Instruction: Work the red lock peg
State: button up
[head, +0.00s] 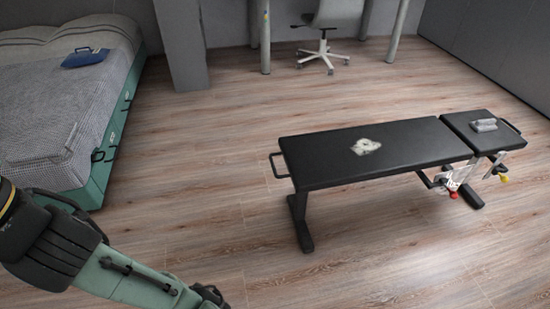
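The red lock peg (454,195) is a small red knob below the far right part of the black weight bench (310,165), beside a pale bracket (453,181) on its frame. A yellow knob (504,178) shows a little to its right. My gripper (218,302) is dark and low at the bottom edge, left of the bench and well apart from the peg. It is partly cut off and too small to tell whether it is open or shut.
A white crumpled thing (365,147) and a grey object (484,125) lie on the bench. A bed (60,110) with a blue item (85,57) stands left. An office chair (322,50) and a pillar (180,45) stand behind. The wooden floor around the bench is clear.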

aim_at(454, 195)
jog(key=i+l+z, duration=0.25)
jog(key=z, duration=0.2)
jog(key=i+l+z, duration=0.15)
jog(key=z, duration=0.25)
jog(key=i+z, duration=0.45)
jog(key=k+l, duration=0.05)
